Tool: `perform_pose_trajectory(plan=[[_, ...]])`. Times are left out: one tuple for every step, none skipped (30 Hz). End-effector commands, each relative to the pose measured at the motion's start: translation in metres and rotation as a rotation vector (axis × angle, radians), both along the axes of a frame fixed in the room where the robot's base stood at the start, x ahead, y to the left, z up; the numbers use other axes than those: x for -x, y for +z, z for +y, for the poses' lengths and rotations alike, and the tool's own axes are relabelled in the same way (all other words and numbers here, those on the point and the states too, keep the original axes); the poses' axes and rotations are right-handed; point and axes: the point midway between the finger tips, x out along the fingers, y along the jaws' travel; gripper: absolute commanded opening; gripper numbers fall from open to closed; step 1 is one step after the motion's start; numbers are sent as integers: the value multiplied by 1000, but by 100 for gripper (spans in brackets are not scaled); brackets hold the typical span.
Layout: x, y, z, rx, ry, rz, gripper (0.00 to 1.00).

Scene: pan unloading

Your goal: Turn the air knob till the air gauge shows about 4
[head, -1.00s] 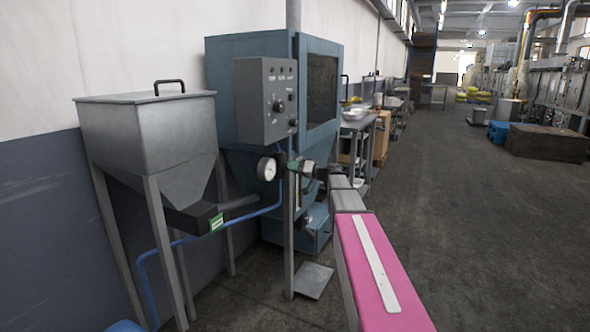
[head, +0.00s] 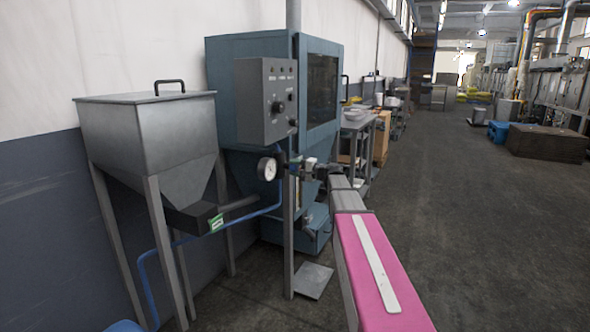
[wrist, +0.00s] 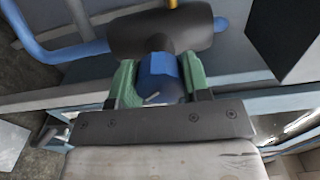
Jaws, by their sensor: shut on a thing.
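The air gauge (head: 267,169) is a round white dial on the blue hose beside the grey post. Its needle is too small to read in the head view. The air knob (wrist: 157,75) is blue and shows in the wrist view, in front of a dark cylindrical regulator body (wrist: 160,35). My gripper (wrist: 158,88) has green fingers on both sides of the knob and is shut on it. In the head view my gripper (head: 295,167) is small, just right of the gauge, and the knob is hidden there.
A grey control box (head: 265,100) hangs above the gauge on the blue cabinet (head: 225,75). A metal hopper (head: 150,135) on legs stands at the left. The blue hose (head: 160,243) runs down beside it.

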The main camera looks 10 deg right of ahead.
Motion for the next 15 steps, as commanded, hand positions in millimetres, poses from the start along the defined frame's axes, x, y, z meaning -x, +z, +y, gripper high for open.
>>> perform_pose_trajectory(plan=[[1,-1,-1,-23,0,35,20],[1,-1,0,-40,0,59,20],[1,-1,0,-62,0,89,20],[1,-1,-1,-79,0,112,20],[1,-1,0,-96,0,135,20],[1,-1,-1,-118,0,166,20],[1,-1,-1,-135,0,189,20],[1,-1,-1,-151,0,212,20],[1,-1,-1,-173,0,241,20],[1,-1,-1,-189,0,263,20],[1,-1,-1,-204,0,284,20],[1,-1,-1,-225,0,313,20],[1,-1,-1,-239,0,333,20],[1,-1,-1,-254,0,353,20],[1,-1,-1,-272,0,378,20]])
